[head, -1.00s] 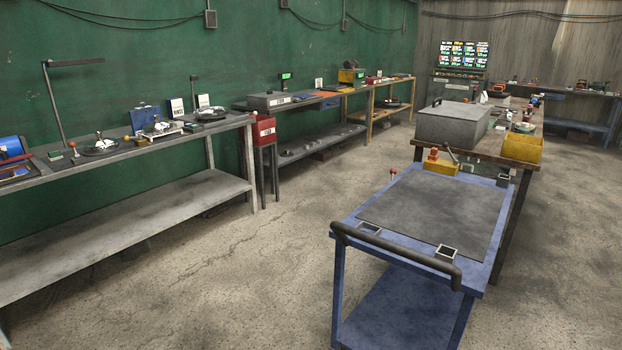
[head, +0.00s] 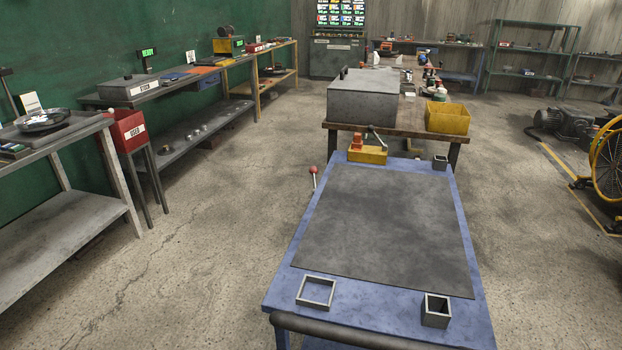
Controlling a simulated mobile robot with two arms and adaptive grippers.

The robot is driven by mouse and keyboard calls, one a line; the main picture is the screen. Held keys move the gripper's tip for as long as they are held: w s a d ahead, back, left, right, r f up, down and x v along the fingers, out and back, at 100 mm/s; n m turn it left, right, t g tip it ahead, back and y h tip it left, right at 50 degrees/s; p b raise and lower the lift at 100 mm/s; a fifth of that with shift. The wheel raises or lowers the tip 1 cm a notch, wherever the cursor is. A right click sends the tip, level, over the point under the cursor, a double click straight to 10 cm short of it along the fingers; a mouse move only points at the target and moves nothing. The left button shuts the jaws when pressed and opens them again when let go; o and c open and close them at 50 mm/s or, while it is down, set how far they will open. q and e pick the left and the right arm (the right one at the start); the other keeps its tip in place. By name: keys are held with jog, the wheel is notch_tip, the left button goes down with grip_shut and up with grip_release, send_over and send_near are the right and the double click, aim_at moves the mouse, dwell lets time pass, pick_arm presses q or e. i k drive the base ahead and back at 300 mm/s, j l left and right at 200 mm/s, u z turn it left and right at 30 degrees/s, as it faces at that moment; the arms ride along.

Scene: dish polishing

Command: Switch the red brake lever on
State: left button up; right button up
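A red-knobbed lever (head: 313,171) stands at the left side of the blue cart, toward its far end. Its thin light rod rises beside the cart's edge and its lower end is hidden or too small to make out. The blue cart (head: 279,292) has a dark grey mat (head: 390,230) on its top. Neither of my grippers is in the head view.
A dark push bar (head: 380,332) runs along the cart's near end. A workbench with a grey box (head: 375,98) and a yellow bin (head: 447,117) stands just beyond the cart. Open concrete floor (head: 215,240) lies left of the cart. A yellow fan (head: 607,160) stands at far right.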

aim_at(314, 170)
jog(key=i+j+z, duration=0.1)
jog(key=z, duration=0.35)
jog(key=i+j+z, duration=0.15)
jog(key=j, duration=0.25)
jog(key=i+j+z, duration=0.1)
jog(key=j, duration=0.3)
jog(key=i+j+z, duration=0.15)
jog(key=j, duration=0.3)
jog(key=i+j+z, duration=0.15)
jog(key=j, duration=0.3)
jog(key=i+j+z, duration=0.1)
jog(key=j, duration=0.35)
jog(key=i+j, duration=0.1)
jog(key=j, duration=0.35)
jog(key=i+j, duration=0.1)
jog(key=j, duration=0.4)
jog(key=i+j, duration=0.1)
jog(key=j, duration=0.35)
jog(key=i+j, duration=0.1)
jog(key=j, duration=0.35)
jog(key=i+j, duration=0.1)
jog(key=j, duration=0.35)
jog(key=z, duration=0.05)
